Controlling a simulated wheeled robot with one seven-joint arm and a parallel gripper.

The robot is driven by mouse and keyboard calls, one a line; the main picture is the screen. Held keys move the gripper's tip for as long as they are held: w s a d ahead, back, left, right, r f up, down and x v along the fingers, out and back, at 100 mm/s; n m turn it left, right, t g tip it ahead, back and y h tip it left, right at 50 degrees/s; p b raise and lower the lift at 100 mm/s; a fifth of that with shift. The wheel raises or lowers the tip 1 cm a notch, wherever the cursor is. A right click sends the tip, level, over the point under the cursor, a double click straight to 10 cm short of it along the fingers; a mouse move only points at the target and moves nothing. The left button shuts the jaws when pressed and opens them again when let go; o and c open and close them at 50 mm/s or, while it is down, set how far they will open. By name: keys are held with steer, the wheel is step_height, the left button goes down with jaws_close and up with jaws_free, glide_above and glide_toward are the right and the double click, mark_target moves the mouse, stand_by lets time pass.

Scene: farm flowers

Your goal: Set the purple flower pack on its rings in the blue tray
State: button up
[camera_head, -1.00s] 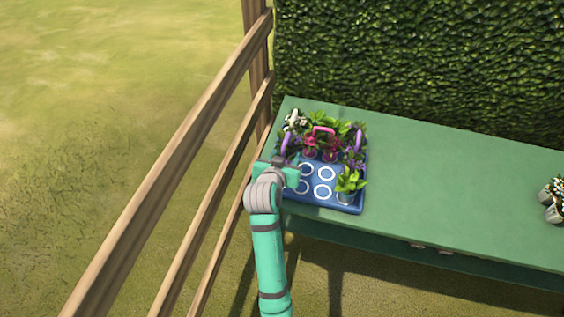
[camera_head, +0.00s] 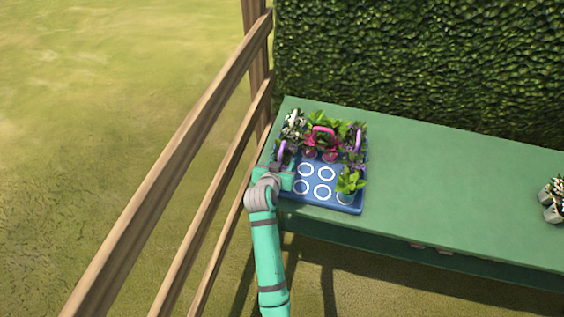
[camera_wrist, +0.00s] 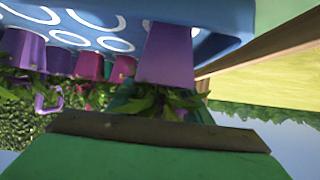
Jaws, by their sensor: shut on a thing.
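The blue tray (camera_head: 322,206) sits at the left end of the green table, with several bare white rings in its front and middle. My gripper (camera_head: 284,168) is over the tray's left edge, shut on the purple flower pack. The pack's purple handle (camera_head: 282,149) shows just beyond the gripper, its pots mostly hidden by my arm. In the wrist view, which is upside down, a purple pot (camera_wrist: 166,55) with green leaves is close to my gripper (camera_wrist: 160,128), against the tray (camera_wrist: 215,20). I cannot tell whether it touches the tray.
In the tray stand a white-flowered pack (camera_head: 294,122) at back left, a pink-handled pack (camera_head: 322,141) at the back, another purple-handled pack (camera_head: 358,140) at right and a yellow-green plant (camera_head: 350,181) at front right. A wooden fence (camera_head: 215,165) runs close left. The table's (camera_head: 450,190) middle is clear.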

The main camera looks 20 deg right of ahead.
steer(key=o, duration=1.3)
steer(key=shift+f, duration=0.15)
steer(key=shift+c, duration=0.2)
